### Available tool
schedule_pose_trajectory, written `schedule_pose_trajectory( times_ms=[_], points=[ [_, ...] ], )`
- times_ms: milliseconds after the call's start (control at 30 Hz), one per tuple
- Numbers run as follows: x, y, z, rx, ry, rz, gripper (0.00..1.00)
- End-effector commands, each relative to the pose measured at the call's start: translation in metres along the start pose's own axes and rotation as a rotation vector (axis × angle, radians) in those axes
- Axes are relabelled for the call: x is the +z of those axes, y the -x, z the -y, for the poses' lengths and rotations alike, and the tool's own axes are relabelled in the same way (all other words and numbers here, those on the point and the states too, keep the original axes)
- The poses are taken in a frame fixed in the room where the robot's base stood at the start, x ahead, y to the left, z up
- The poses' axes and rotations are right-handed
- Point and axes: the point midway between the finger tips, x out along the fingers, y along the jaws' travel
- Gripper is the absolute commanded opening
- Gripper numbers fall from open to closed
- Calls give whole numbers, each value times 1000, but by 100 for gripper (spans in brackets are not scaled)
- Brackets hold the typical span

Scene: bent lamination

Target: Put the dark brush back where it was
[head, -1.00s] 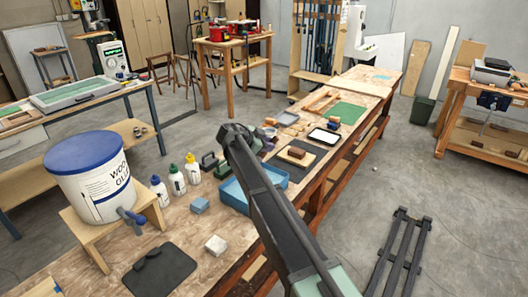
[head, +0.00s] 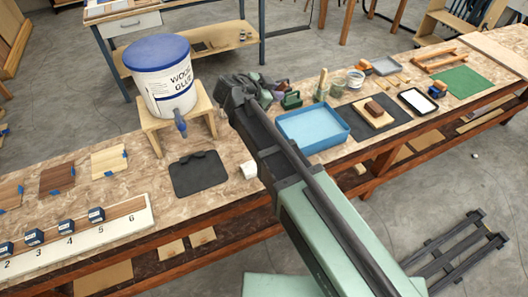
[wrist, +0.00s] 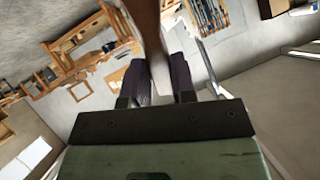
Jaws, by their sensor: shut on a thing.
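My gripper (wrist: 158,85) is shut on a brown and pale thing (wrist: 147,28) that runs up between its fingers in the wrist view. It seems to be the dark brush, but its far end is out of the frame. In the head view my arm reaches over the bench, and I cannot make out the fingertips or the held thing. A dark mat (head: 203,180) lies on the bench left of my arm, with a low black piece along its back edge.
A glue bucket (head: 165,85) stands on a wooden stand (head: 149,120). A white block (head: 249,170) lies beside my arm. A blue tray (head: 345,134) is to its right. A numbered board (head: 110,232) with several dark blocks is at lower left. Bare bench lies around the mat.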

Motion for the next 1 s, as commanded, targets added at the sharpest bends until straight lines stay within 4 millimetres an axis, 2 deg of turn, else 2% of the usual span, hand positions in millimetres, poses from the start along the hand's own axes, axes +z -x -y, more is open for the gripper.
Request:
schedule_pose_trajectory(
  times_ms=[167,400,500,733,900,1000],
  points=[
    [38,-22,-13,0,-1,0,1],
    [108,-63,-39,0,-1,-1,1],
    [128,-75,-46,0,-1,-1,1],
    [132,-77,-47,0,-1,-1,1],
    [162,-94,-58,0,-1,-1,1],
    [169,-98,-60,0,-1,-1,1]
  ],
)
